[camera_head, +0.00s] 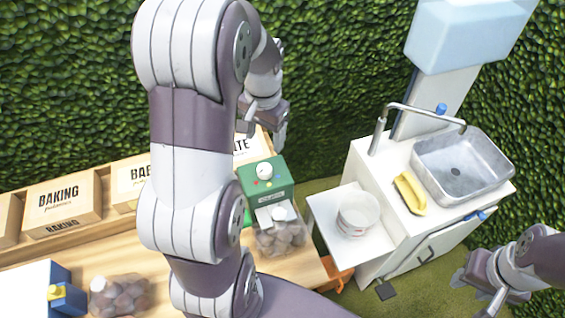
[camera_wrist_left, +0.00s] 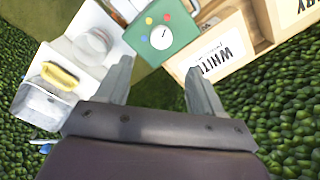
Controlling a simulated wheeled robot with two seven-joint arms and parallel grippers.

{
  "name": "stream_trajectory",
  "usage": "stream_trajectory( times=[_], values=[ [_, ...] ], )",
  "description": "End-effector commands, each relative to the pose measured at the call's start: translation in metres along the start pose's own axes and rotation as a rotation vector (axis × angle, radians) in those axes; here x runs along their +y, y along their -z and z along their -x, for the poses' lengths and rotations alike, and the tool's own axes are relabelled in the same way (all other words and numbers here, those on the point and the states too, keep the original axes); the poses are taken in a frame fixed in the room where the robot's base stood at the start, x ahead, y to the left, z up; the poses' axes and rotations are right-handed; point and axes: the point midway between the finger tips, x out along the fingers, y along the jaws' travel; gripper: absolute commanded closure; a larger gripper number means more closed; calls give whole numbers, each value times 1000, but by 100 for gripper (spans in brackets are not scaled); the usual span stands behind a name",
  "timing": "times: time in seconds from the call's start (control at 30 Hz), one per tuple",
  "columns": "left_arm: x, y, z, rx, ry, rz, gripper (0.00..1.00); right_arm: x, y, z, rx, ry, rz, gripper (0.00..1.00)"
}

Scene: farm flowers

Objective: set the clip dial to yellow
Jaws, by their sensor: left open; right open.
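The clip dial (camera_head: 264,170) is a round white knob on the top of a green box (camera_head: 284,178) on the wooden table. In the left wrist view the dial (camera_wrist_left: 161,38) has red, blue and yellow dots around it. A small dark mark shows on the dial, but I cannot tell surely which dot it points to. My left gripper (camera_head: 262,128) is open and empty, above and behind the green box, apart from the dial. In the wrist view its fingers (camera_wrist_left: 156,78) point toward the box (camera_wrist_left: 185,32). My right gripper (camera_head: 478,284) is open and empty at the lower right.
Several wooden boxes labelled "BAKING" (camera_head: 62,203) and similar stand along the table's back. Bagged goods (camera_head: 282,238) sit in front of the green box. A white sink cabinet with a metal sink (camera_head: 480,190), yellow sponge (camera_head: 408,193) and white bowls (camera_head: 358,213) stands to the right.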

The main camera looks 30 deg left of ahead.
Motion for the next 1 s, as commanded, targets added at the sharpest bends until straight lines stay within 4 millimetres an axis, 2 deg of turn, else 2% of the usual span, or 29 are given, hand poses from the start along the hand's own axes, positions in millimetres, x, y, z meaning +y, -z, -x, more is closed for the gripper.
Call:
stream_trajectory(
  times=[0.17, 0.3, 0.5, 0.63, 0.87, 0.9, 0.97, 1.0],
  values=[
    [1, -2, -36, -7, -3, -1, 33, 0, 1, 6, 0, 0, 0, 57],
    [1, -2, -73, -6, -2, -2, 33, 0, 1, 11, 0, 0, 0, 57],
    [1, -1, -110, -3, -1, 0, 33, 0, 2, 15, 0, 0, 0, 57],
    [1, -1, -120, 0, 0, 0, 33, 0, 2, 16, 0, 0, 0, 57],
    [0, 0, -122, 2, 0, 0, 33, 0, 2, 15, 0, 0, 0, 57],
    [0, 0, -122, 2, 0, 0, 39, 0, 2, 15, 0, 0, 0, 57],
    [0, 0, -122, 2, 0, 0, 59, 0, 2, 15, 0, 0, 0, 57],
    [0, 0, -122, 2, 0, 0, 72, 0, 2, 15, 0, 0, 0, 57]
  ],
)
